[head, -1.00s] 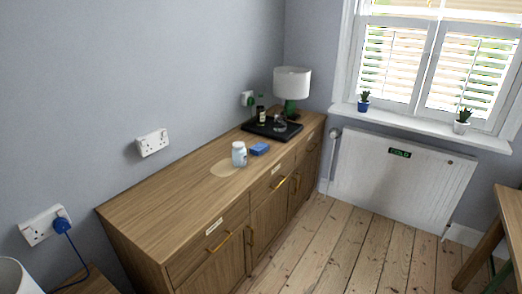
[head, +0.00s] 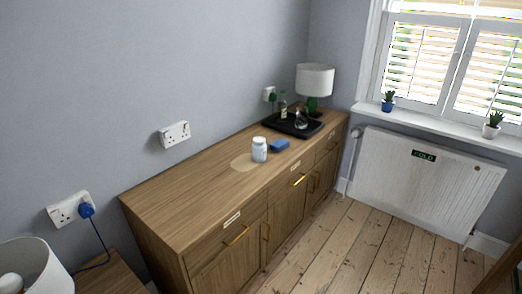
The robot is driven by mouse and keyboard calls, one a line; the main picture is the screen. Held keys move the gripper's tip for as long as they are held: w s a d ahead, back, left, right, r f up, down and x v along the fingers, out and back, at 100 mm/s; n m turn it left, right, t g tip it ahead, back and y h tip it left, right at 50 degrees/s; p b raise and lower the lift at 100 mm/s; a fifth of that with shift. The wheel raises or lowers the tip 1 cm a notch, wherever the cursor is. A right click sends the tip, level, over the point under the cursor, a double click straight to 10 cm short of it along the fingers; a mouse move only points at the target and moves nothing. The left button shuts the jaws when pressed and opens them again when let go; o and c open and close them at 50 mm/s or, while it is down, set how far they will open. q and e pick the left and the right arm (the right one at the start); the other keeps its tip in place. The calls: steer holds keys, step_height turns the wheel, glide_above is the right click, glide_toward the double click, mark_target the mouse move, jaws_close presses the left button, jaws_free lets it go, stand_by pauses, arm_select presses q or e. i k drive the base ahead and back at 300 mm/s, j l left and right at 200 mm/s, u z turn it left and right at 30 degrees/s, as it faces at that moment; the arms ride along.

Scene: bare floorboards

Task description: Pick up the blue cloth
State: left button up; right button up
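A small folded blue cloth (head: 280,146) lies on top of the wooden sideboard (head: 192,189), near its front edge. A white jar (head: 259,150) stands upright just to the left of the cloth, beside a pale round patch on the wood. Neither of my grippers shows in the head view.
A black tray (head: 283,126) with a bottle (head: 283,106) and a small glass item stands beyond the cloth, by a lamp (head: 314,82). A white radiator (head: 421,176) is under the window. Bare floorboards (head: 343,247) lie in front of the sideboard.

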mark_target(279, 145)
steer(key=u, duration=0.45)
steer(key=i+l+u, duration=0.4)
steer(key=l, duration=0.25)
steer(key=i+l+u, duration=0.2)
steer(key=l, duration=0.15)
steer(key=i+l, duration=0.15)
steer(key=l, duration=0.2)
steer(key=i+l+u, duration=0.1)
steer(key=l, duration=0.2)
steer(key=i+l, duration=0.15)
steer(key=l, duration=0.2)
steer(key=u, duration=0.05)
